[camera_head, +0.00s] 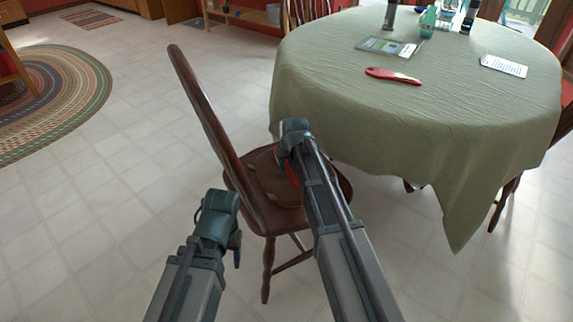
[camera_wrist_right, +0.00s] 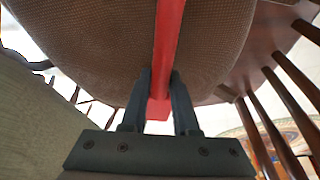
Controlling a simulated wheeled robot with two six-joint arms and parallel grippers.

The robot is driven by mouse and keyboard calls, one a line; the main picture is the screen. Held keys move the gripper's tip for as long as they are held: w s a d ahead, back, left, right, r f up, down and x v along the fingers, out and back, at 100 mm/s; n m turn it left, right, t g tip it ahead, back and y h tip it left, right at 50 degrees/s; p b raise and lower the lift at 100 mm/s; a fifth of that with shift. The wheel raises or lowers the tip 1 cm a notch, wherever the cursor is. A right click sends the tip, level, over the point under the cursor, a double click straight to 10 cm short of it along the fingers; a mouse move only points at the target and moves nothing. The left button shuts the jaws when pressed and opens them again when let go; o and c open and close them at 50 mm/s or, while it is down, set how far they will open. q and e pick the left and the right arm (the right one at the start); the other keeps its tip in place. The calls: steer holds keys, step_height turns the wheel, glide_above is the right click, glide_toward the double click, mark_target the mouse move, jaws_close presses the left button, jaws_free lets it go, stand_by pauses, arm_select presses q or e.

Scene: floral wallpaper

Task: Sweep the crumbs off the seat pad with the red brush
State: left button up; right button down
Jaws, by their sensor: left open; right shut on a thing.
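The brown seat pad (camera_head: 262,170) lies on the seat of a dark wooden chair, partly hidden by my right arm. It fills the upper part of the right wrist view (camera_wrist_right: 90,45). My right gripper (camera_head: 289,168) is over the seat, shut on the red brush (camera_wrist_right: 168,45). Only a narrow red length of the brush shows in the wrist view, running over the pad; its bristles are out of sight. I cannot tell whether it touches the pad. No crumbs can be made out. My left gripper (camera_head: 238,246) is open and empty, left of the chair.
The chair back (camera_head: 205,115) rises left of the seat, close to both arms. A table with a green cloth (camera_head: 430,130) stands right of the chair. It bears a red object (camera_head: 392,76), a card (camera_head: 503,66) and bottles. Open tiled floor lies left.

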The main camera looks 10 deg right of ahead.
steer(key=shift+r+p, duration=2.45)
steer(key=shift+r, duration=0.3)
step_height(320, 180, up, 3)
steer(key=p, duration=0.3)
